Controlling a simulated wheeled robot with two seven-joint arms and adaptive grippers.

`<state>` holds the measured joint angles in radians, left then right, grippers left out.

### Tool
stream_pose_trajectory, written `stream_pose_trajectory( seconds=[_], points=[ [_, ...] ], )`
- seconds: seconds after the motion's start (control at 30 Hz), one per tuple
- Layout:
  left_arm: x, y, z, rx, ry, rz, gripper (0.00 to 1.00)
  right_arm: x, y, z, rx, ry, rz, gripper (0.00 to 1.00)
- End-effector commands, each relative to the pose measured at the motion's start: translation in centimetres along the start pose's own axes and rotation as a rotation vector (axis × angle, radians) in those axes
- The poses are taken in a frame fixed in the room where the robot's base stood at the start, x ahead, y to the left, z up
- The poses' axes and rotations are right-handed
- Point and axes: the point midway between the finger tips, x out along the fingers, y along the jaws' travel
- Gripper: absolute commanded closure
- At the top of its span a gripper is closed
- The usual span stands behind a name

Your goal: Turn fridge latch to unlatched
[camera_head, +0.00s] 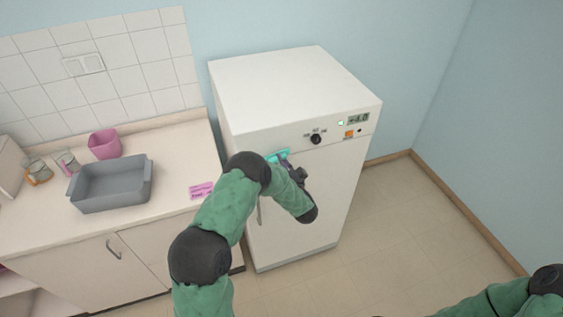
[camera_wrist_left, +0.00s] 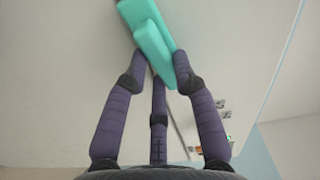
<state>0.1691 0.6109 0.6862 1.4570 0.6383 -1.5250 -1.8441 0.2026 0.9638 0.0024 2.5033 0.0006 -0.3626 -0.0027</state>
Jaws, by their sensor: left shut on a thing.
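A white fridge (camera_head: 290,95) stands against the wall, its door closed. A teal latch (camera_head: 276,156) sits at the upper left of the door, partly hidden by my left arm. In the left wrist view the latch (camera_wrist_left: 152,42) is a teal lever that lies at a slant over a teal base. My left gripper (camera_wrist_left: 163,65) is shut on the latch, with fingers on both sides of the lever. In the head view my left gripper (camera_head: 285,163) is at the door front, mostly behind my wrist. My right gripper is out of view; only part of the right arm shows.
The fridge panel has a black knob (camera_head: 316,139) and a display (camera_head: 358,119). A door handle (camera_head: 259,212) is below the latch. Floor to the right is clear.

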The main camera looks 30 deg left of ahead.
Motion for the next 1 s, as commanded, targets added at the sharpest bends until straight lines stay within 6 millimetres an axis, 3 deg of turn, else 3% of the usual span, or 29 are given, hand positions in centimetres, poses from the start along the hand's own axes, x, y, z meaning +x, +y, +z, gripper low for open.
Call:
stream_pose_trajectory(
  seconds=[0.4,0.97,1.0],
  points=[
    [-0.01,0.12,0.03,0.186,0.002,0.000,1.00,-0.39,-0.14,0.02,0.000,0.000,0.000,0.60],
    [-0.02,0.17,0.06,0.212,0.002,0.000,1.00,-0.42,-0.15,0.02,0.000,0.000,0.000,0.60],
    [-0.03,0.17,0.06,0.212,0.002,0.000,0.61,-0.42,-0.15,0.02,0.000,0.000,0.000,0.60]
  ],
)
